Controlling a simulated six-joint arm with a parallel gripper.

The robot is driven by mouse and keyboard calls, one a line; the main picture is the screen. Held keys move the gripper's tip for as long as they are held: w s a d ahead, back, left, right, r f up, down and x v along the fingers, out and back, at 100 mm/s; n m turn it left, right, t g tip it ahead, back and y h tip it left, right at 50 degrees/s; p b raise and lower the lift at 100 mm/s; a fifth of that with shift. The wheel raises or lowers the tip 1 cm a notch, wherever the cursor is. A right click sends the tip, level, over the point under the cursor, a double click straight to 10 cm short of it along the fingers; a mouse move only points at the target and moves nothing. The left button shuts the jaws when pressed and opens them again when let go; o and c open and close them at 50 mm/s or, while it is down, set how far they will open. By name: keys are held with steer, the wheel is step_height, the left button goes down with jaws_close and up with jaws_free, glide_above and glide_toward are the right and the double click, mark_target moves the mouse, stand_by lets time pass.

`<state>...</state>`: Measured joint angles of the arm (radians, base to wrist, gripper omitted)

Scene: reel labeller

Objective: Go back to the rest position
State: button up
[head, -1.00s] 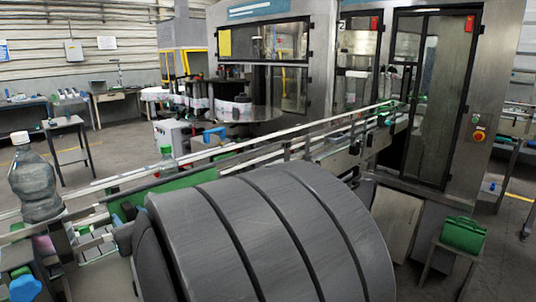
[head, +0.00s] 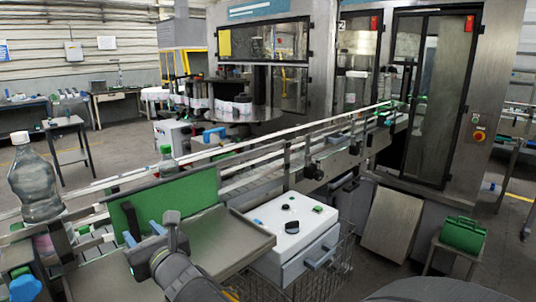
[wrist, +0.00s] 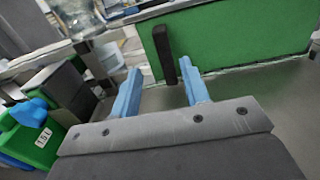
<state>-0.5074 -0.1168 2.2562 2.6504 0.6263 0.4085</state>
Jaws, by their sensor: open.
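My gripper (head: 143,234) is open, with two light blue fingers pointing toward the green panel (head: 180,197) beside the conveyor. In the wrist view the fingers (wrist: 160,70) stand apart with nothing held between them. A dark upright bar (wrist: 164,53) in front of the green panel (wrist: 230,35) appears between and beyond the fingertips. I cannot tell how far the bar is from the fingers. The task names no object, and no rest position is marked in view.
A metal tray (head: 240,240) lies right of my gripper, beside a white control box (head: 290,232) with black knobs. The conveyor rail (head: 250,135) runs behind. A large bottle (head: 36,180) stands at left and a small bottle (head: 168,163) behind the panel. A green crate (head: 462,234) is at right.

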mark_target(135, 216)
steer(key=x, duration=0.8)
steer(key=shift+w+d, duration=0.1)
steer(key=shift+w, duration=0.45)
steer(key=shift+w+d, duration=0.1)
